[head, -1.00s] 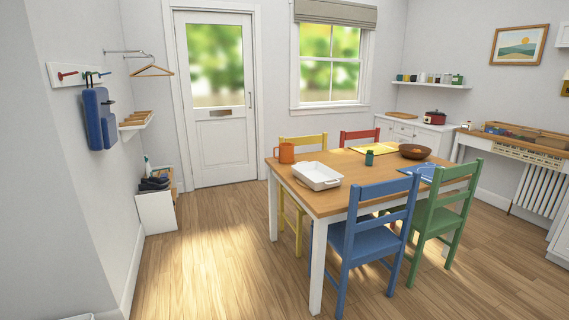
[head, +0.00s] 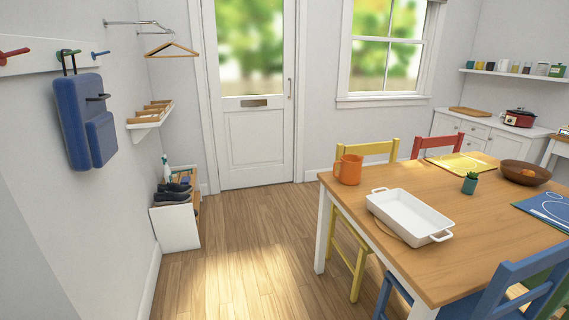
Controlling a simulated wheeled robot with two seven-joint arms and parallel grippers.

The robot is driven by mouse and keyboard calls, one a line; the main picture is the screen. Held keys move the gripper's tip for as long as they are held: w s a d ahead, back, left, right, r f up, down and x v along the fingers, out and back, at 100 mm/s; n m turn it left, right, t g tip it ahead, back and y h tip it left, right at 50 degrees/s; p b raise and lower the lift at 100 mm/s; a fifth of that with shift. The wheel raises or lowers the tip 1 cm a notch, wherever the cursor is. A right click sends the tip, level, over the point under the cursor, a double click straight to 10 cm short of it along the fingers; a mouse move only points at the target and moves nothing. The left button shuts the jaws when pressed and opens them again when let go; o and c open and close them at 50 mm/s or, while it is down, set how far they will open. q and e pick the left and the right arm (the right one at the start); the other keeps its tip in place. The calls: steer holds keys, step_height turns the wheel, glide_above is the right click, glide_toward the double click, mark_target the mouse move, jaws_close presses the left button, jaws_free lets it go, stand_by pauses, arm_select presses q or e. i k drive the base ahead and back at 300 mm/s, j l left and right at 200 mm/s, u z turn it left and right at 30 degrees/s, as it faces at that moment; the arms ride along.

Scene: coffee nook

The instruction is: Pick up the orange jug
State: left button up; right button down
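The orange jug (head: 349,170) stands upright near the far left corner of the wooden dining table (head: 455,262). Its handle faces left. A white baking dish (head: 409,217) sits on a round mat just in front of it, to the right. Neither of my grippers shows in the head view.
Yellow (head: 344,238), red (head: 437,147) and blue (head: 505,285) chairs stand around the table. A small green pot (head: 470,183) and a wooden bowl (head: 525,173) are on it. Shoes lie on a white bench (head: 176,222) at left. The floor (head: 240,265) left of the table is clear.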

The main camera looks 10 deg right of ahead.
mark_target(350, 165)
steer(key=i+z, duration=0.2)
steer(key=i, duration=0.25)
steer(key=i+j+z, duration=0.25)
steer(key=i, duration=0.15)
steer(key=i+j+z, duration=0.2)
steer(key=i, duration=0.25)
